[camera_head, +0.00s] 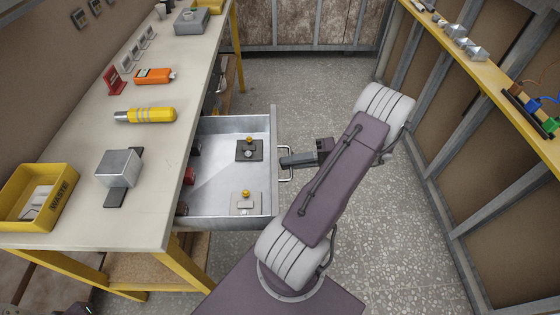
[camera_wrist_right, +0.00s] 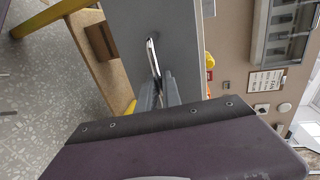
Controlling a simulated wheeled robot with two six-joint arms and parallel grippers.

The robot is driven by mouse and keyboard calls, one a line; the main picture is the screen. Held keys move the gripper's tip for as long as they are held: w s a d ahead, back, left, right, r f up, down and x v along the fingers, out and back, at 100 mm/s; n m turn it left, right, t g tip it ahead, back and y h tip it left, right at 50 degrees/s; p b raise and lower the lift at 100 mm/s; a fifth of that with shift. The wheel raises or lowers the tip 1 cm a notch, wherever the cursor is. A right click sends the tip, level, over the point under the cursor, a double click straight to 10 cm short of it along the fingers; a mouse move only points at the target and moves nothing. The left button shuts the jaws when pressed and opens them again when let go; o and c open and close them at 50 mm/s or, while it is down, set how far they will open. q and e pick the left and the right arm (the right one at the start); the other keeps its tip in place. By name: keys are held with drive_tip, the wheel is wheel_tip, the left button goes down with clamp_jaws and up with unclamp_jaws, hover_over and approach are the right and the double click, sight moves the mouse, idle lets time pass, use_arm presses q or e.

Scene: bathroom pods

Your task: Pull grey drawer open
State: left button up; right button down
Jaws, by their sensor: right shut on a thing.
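The grey drawer (camera_head: 220,205) stands pulled out from under the workbench, with its inside open to view in the head view. My right gripper (camera_head: 286,162) is shut on the drawer's metal handle (camera_head: 287,176) at the front panel. In the right wrist view the fingers (camera_wrist_right: 160,92) close around the handle (camera_wrist_right: 152,57), in front of the grey drawer front (camera_wrist_right: 178,35). Inside the drawer lie a dark plate with a yellow knob (camera_head: 249,148) and a light plate with a yellow knob (camera_head: 245,200). My left gripper does not show clearly.
A yellow shelf (camera_head: 500,82) runs along the right wall. Speckled floor (camera_head: 300,90) is clear beyond the drawer.

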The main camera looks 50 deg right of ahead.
drive_tip(key=shift+d, duration=0.15)
drive_tip(key=c, duration=1.8)
unclamp_jaws()
drive_tip(key=p+v, duration=0.1)
drive_tip(key=v, duration=0.8)
drive_tip(key=shift+s, duration=0.1)
